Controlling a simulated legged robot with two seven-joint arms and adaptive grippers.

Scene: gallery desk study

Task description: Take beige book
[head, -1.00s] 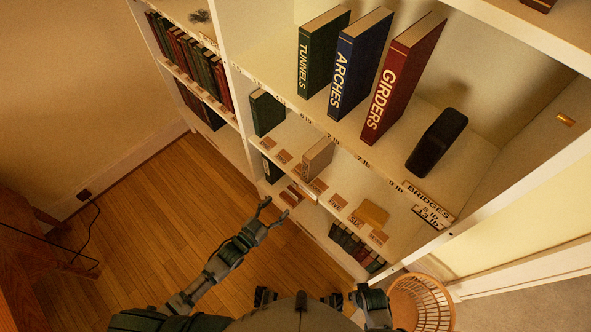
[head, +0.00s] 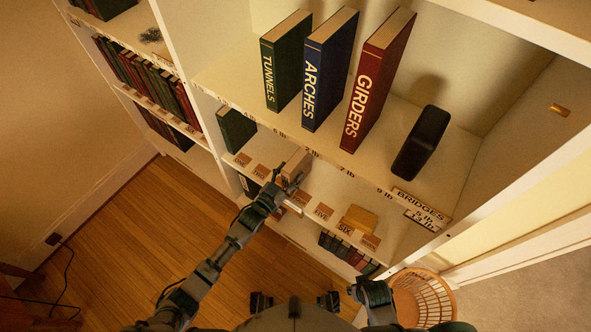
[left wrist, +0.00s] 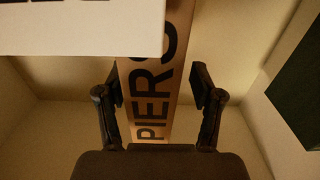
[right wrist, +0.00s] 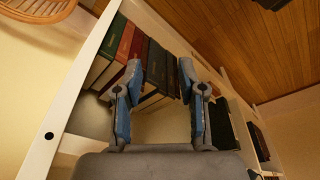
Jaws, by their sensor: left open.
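The beige book (head: 296,165) stands upright on the middle shelf in the head view, partly behind my left gripper (head: 281,184). In the left wrist view the beige book (left wrist: 158,65) shows its spine with the dark word PIERS. My left gripper (left wrist: 157,90) is open, with one finger on each side of the spine. I cannot tell whether the fingers touch it. My right gripper (right wrist: 160,76) is open and empty in the right wrist view, its fingers apart in front of a low shelf of books.
Green TUNNELS (head: 284,62), blue ARCHES (head: 328,70) and red GIRDERS (head: 377,80) stand on the shelf above, beside a black object (head: 422,142). That shelf's white edge (left wrist: 80,28) overhangs close to my left gripper.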

